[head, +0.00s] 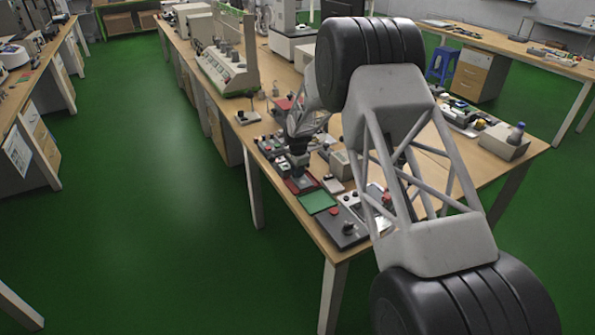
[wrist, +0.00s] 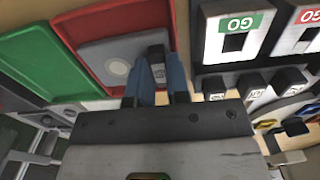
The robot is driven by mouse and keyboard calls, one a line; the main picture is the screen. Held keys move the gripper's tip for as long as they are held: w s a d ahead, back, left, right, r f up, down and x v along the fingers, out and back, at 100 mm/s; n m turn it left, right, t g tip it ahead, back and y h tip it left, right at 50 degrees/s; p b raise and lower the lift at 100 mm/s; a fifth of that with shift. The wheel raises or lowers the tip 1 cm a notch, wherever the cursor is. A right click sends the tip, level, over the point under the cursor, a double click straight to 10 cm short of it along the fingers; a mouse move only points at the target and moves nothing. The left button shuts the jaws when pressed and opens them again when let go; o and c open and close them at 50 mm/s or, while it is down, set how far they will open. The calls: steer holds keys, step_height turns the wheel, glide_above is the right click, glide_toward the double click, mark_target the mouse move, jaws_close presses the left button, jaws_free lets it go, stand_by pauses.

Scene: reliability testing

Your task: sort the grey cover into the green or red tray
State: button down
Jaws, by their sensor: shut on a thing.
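The grey cover (wrist: 103,52), a flat square plate with a paler round spot, lies within the outline of the red tray (wrist: 122,21) in the wrist view. My gripper (wrist: 158,88) has its blue fingers shut at the cover's right edge. Whether the cover touches the tray floor cannot be told. The green tray (wrist: 38,62) is beside the red one, on its left, and its visible part is empty. In the head view, my gripper (head: 298,168) is low over the red tray (head: 301,185), with the green tray (head: 317,202) nearer the bench's front corner. The cover is hard to make out there.
Devices with GO labels (wrist: 238,28) stand right of the red tray in the wrist view. A dark control panel (head: 342,229) with knobs is near the green tray. Boxes and instruments crowd the wooden bench behind. The green floor left of the bench is clear.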

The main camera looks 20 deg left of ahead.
stand_by(0.3)
steer(key=c, duration=1)
jaws_free()
steer(key=shift+r, duration=0.15)
steer(key=shift+r, duration=2.8)
steer(key=shift+r, duration=0.1)
